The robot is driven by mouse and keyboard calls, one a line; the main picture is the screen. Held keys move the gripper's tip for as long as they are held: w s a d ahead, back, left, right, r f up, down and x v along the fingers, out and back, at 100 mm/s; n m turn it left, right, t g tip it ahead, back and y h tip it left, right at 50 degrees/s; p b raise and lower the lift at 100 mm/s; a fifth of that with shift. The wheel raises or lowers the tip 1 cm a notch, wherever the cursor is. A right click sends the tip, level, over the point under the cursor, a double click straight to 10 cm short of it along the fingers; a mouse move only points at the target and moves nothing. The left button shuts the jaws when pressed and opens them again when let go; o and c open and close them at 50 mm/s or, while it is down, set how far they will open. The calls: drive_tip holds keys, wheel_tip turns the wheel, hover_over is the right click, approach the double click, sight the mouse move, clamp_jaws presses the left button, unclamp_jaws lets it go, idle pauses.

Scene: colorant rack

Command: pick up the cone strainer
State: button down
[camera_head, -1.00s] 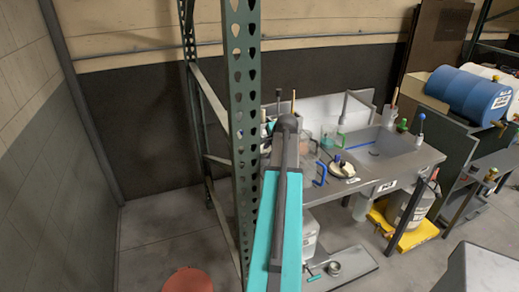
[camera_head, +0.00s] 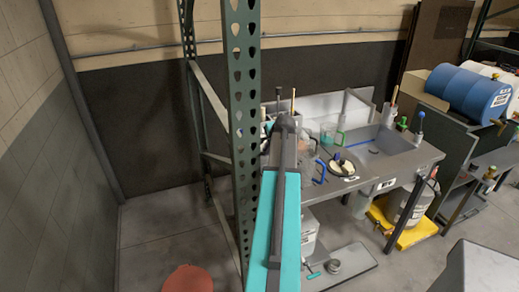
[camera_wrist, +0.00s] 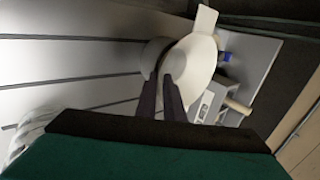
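A cream cone strainer (camera_wrist: 203,60) with a pale tab at its top shows in the wrist view, just beyond my fingertips. My gripper (camera_wrist: 162,82) has two dark fingers close together in front of the strainer's lower left part. I cannot tell whether they touch it or close on it. In the head view my arm hides the gripper and the strainer.
A metal sink bench (camera_head: 400,160) carries cups, a blue-handled jug (camera_head: 320,171) and a dish (camera_head: 343,168). A green perforated rack post (camera_head: 243,110) stands close left of my arm. In the wrist view, a grey box (camera_wrist: 207,105) and a wooden handle (camera_wrist: 237,105) lie to the right of the fingers.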

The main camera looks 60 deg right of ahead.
drive_tip(key=shift+s, duration=0.1)
idle(0.5)
drive_tip(key=shift+r+b, duration=1.2)
drive_tip(key=shift+r, duration=3.8)
drive_tip(key=shift+r, duration=0.1)
